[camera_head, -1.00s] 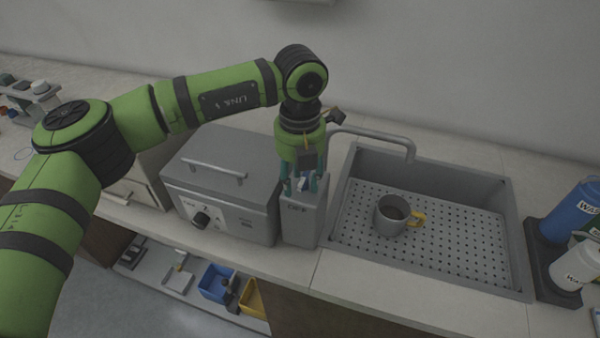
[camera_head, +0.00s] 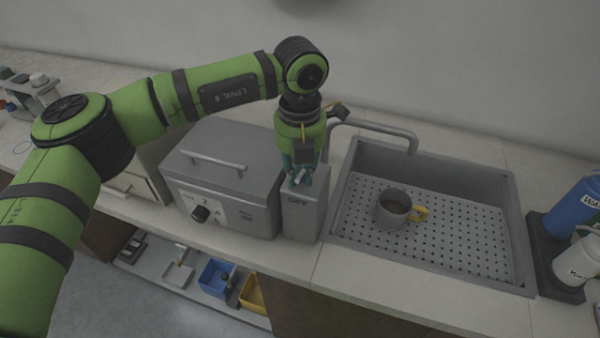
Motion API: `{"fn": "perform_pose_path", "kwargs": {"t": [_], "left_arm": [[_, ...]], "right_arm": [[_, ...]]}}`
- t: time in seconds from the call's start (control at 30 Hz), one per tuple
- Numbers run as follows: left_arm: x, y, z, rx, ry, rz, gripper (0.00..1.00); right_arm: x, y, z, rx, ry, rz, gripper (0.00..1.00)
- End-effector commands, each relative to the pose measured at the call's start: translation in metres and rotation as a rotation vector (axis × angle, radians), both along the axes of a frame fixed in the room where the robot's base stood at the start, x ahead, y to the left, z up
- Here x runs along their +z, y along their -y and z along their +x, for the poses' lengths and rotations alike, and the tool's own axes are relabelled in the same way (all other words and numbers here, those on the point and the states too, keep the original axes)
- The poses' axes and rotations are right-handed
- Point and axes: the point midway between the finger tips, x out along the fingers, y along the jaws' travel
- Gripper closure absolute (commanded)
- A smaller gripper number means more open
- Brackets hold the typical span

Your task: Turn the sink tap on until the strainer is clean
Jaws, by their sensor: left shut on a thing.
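The sink (camera_head: 345,195) is a grey basin with a perforated floor. Its tap (camera_head: 385,132) is a bent grey pipe whose spout ends over the basin; I see no water coming from it. A grey box (camera_head: 303,215) marked OFF stands left of the sink. My left gripper (camera_head: 301,178) points down at the top of this box, shut on a small light-coloured part there, seemingly the tap's lever, mostly hidden by the fingers. A grey cup-shaped vessel with a yellow handle (camera_head: 392,208), dark inside, stands upright on the basin floor; it may be the strainer. My right gripper is out of view.
A grey machine (camera_head: 225,165) with a lid handle and a black knob stands close left of the box. Blue (camera_head: 217,280) and yellow bins sit on a low shelf. The front counter is clear.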

Motion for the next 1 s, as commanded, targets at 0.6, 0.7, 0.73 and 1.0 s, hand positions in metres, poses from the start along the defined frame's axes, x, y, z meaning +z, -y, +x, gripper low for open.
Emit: {"fn": "perform_pose_path", "kwargs": {"t": [0.6,0.7,0.73,1.0], "left_arm": [[-0.005,-0.002,0.003,-0.542,-0.007,-0.002,1.00],[-0.005,-0.002,0.004,-0.638,-0.010,-0.002,1.00],[-0.005,-0.002,0.004,-0.666,-0.010,-0.002,1.00],[-0.004,-0.003,0.007,-0.922,-0.011,-0.003,1.00]], "right_arm": [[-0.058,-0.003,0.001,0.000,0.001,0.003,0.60],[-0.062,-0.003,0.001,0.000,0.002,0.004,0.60],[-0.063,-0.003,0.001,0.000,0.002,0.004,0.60],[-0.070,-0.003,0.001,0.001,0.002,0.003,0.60]]}}
